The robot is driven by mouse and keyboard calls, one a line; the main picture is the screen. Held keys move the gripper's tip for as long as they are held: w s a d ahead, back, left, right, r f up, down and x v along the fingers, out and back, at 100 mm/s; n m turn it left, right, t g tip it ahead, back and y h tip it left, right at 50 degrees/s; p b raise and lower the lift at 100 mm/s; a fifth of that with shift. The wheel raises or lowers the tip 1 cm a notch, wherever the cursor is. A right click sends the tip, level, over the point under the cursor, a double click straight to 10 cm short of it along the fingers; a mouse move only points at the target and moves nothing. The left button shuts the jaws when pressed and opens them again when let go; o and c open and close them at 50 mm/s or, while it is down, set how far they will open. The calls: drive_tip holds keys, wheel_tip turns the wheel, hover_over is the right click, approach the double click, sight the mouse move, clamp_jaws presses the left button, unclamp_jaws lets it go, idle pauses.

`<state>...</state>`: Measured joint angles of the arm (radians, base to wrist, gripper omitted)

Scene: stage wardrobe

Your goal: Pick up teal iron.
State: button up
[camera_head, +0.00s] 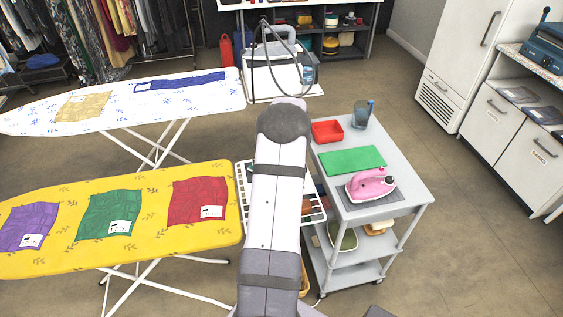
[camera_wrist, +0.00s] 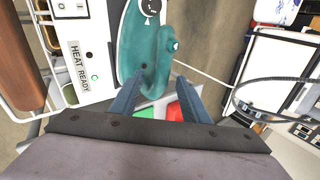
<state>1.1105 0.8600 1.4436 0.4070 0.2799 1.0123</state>
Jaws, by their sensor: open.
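The teal iron (camera_wrist: 131,57) shows at the top of the wrist view, with its curved handle and a round dark dial. It lies beside or on a white panel (camera_wrist: 92,62) marked "HEAT READY". My gripper (camera_wrist: 158,82) is open, and its two blue-grey fingers point at the iron's near end, one on each side of it. I cannot tell whether the fingers touch it. Nothing is seen held. In the head view my arm hides the teal iron and the gripper.
A pink iron (camera_head: 370,185) rests on a grey cart (camera_head: 400,187) with a green mat (camera_head: 352,161), a red tray (camera_head: 327,131) and a cup (camera_head: 362,114). Two ironing boards, yellow (camera_head: 150,182) and white (camera_head: 60,104), stand left. A pale cord (camera_wrist: 200,72) runs near the iron.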

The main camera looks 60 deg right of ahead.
drive_tip(key=shift+x, duration=1.1)
clamp_jaws()
drive_tip(key=shift+r, duration=0.1)
drive_tip(key=shift+d+r, duration=0.1)
